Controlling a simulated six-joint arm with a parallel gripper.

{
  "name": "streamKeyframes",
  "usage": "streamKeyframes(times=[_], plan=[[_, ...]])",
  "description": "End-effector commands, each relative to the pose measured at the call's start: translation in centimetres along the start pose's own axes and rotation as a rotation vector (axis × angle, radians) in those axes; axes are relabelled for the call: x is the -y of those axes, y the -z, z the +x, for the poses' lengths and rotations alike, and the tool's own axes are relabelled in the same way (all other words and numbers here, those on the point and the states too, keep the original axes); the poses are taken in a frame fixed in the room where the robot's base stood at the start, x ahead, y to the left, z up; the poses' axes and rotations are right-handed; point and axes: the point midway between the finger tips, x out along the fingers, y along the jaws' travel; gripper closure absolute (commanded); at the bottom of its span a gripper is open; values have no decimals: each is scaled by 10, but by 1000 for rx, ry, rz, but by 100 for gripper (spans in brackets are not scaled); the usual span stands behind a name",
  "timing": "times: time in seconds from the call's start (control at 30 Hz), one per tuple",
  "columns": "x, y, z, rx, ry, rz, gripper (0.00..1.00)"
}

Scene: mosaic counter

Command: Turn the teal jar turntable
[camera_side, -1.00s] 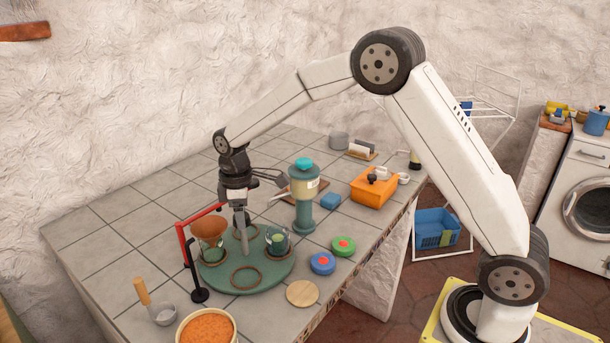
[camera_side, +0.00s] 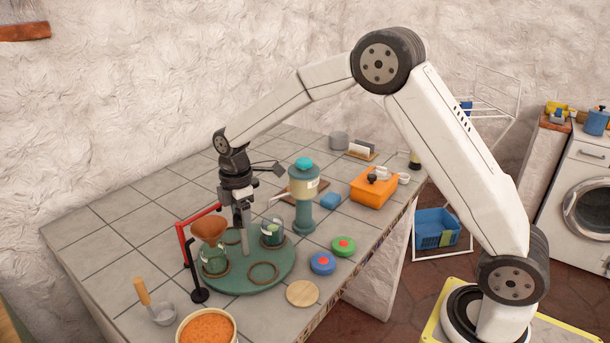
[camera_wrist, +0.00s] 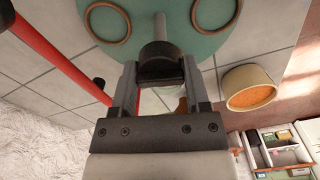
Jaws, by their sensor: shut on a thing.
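The round teal turntable (camera_side: 238,284) lies on the tiled counter, with several ring seats on its top. My gripper (camera_side: 241,213) points down over the middle, shut on the turntable's upright handle (camera_side: 245,240). In the wrist view, the dark handle top (camera_wrist: 158,58) sits between my gripper's fingers (camera_wrist: 160,74), with the turntable (camera_wrist: 165,45) beyond.
A red bar (camera_side: 183,245) and a black post (camera_side: 198,285) stand close at the left. A teal dispenser (camera_side: 304,205) is behind right. Blue (camera_side: 322,263) and green (camera_side: 344,246) lids and a wooden disc (camera_side: 302,293) lie right. A bowl of orange grains (camera_side: 207,328) is in front.

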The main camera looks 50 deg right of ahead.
Motion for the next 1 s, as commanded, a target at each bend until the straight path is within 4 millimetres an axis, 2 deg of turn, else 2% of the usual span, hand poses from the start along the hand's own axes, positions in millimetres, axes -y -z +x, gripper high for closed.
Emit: streamKeyframes(times=[0.53,1.0], plan=[[0,0,0,-1,-1,-238,100],[0,0,0,-1,-1,-292,100]])
